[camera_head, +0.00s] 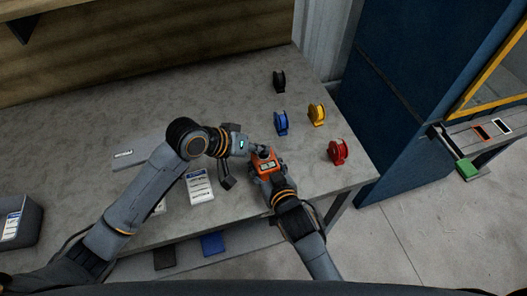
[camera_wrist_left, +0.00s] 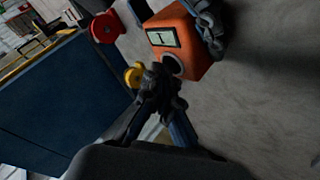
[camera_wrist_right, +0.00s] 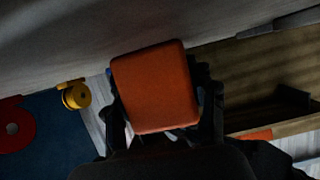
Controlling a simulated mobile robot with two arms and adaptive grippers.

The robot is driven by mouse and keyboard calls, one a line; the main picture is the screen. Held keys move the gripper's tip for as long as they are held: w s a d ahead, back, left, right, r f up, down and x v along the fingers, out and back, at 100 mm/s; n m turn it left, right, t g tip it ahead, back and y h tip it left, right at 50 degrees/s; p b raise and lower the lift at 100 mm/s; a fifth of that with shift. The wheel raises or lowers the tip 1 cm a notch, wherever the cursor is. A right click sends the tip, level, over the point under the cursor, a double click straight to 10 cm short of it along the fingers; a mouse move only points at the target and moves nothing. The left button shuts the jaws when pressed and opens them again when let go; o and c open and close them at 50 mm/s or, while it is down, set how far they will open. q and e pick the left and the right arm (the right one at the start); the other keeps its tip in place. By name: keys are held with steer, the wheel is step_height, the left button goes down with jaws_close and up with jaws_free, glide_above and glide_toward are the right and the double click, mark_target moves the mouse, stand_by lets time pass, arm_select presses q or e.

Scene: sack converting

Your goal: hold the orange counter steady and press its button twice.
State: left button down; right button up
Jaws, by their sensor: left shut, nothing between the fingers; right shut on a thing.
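The orange counter (camera_head: 265,163) is near the front right of the grey table. In the left wrist view the orange counter (camera_wrist_left: 188,42) shows its small display and a round dark button beside it. My right gripper (camera_head: 268,172) is shut on the counter, with a finger on each side; the right wrist view shows the counter's plain orange face (camera_wrist_right: 155,88) between the fingers. My left gripper (camera_head: 254,147) is shut and empty. Its fingertips (camera_wrist_left: 160,78) are close to the button; I cannot tell whether they touch it.
Black (camera_head: 279,80), blue (camera_head: 281,123), yellow (camera_head: 317,113) and red (camera_head: 338,151) spools stand on the table behind and right of the counter. White labelled packets (camera_head: 199,187) lie left of it. A blue cabinet (camera_head: 400,100) stands beyond the table's right edge.

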mark_target(261, 156)
arm_select(q)
steer(key=shift+r, duration=0.9)
steer(key=shift+r, duration=2.55)
step_height(261, 156, up, 4)
steer(key=shift+f, duration=0.1)
stand_by(0.3)
steer(key=shift+f, duration=4.4)
